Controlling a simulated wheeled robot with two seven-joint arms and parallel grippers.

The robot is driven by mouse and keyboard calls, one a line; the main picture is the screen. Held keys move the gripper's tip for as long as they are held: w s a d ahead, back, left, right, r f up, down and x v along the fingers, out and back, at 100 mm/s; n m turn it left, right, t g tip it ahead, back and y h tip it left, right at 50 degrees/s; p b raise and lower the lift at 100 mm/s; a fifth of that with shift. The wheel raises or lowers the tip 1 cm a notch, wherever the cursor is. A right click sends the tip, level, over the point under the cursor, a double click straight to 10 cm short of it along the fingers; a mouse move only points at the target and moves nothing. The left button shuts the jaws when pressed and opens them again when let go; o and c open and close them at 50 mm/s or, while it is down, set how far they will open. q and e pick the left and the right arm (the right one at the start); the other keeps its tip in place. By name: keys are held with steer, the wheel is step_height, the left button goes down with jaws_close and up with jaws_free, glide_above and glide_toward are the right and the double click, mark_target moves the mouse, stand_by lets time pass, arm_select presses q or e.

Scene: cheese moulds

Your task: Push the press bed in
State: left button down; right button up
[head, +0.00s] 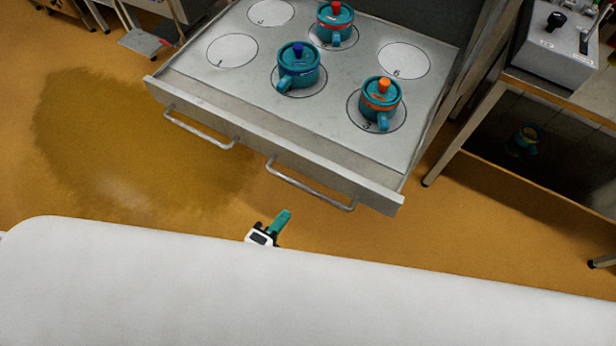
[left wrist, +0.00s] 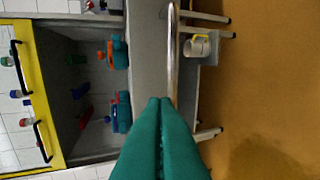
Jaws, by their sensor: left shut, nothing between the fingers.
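The press bed (head: 225,88) is a pale metal slab with numbered circles, sticking out toward me. Its front has two bar handles, a left one (head: 200,133) and a right one (head: 310,190). Three teal moulds stand upright on it, with a red knob (head: 335,22), a blue knob (head: 298,68) and an orange knob (head: 381,102). My left gripper (head: 284,216) is shut and empty, just in front of the right handle. In the left wrist view its fingertips (left wrist: 160,100) overlap a handle bar (left wrist: 172,55); I cannot tell whether they touch. My right gripper is not in view.
A grey control box (head: 555,45) with levers stands on a metal table at the right. A teal mould (head: 527,138) is beneath that table. A dark patch (head: 120,140) marks the otherwise open floor to the left.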

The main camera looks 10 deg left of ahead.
mark_target(316, 173)
arm_select(q)
steer(key=x, duration=0.4)
steer(key=p+x, duration=0.1)
steer(key=x, duration=0.3)
steer(key=r+p+x, duration=0.1)
steer(key=x, duration=0.4)
steer(key=shift+w+d, duration=0.1)
steer(key=shift+w+d+f, duration=0.1)
steer(key=shift+w+f, duration=0.05)
steer(key=shift+w, duration=0.1)
